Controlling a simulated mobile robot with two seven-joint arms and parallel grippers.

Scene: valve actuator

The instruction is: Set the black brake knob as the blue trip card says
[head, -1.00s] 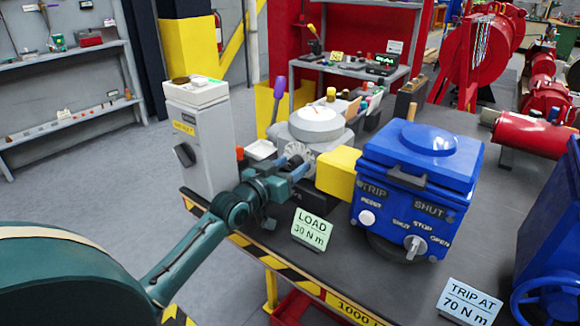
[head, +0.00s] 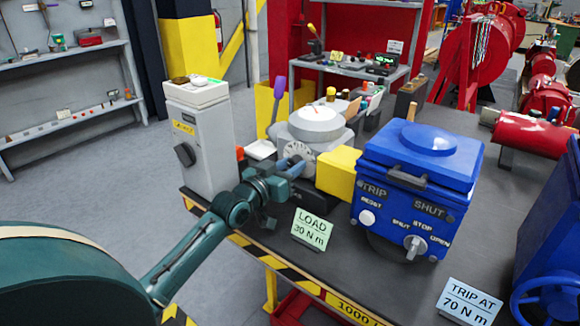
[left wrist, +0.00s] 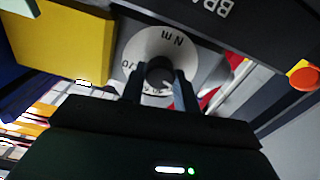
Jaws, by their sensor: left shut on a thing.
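The black brake knob (left wrist: 160,72) sits at the middle of a pale round dial marked "N m" (left wrist: 165,48) in the left wrist view. My left gripper (left wrist: 160,84) has a finger on each side of the knob and is shut on it. In the head view the left gripper (head: 290,168) is in front of the dial (head: 299,150) and hides the knob. The knob's exact setting cannot be read. The pale blue trip card (head: 470,302) reads "TRIP AT 70 N m" at the bench's front right. My right gripper is not in view.
A green card (head: 312,229) reading "LOAD 30 N m" stands in front of the gripper. A yellow block (head: 338,172) joins the brake to the blue actuator (head: 420,165), which has a stop selector (head: 414,246). A grey cabinet (head: 205,150) stands left.

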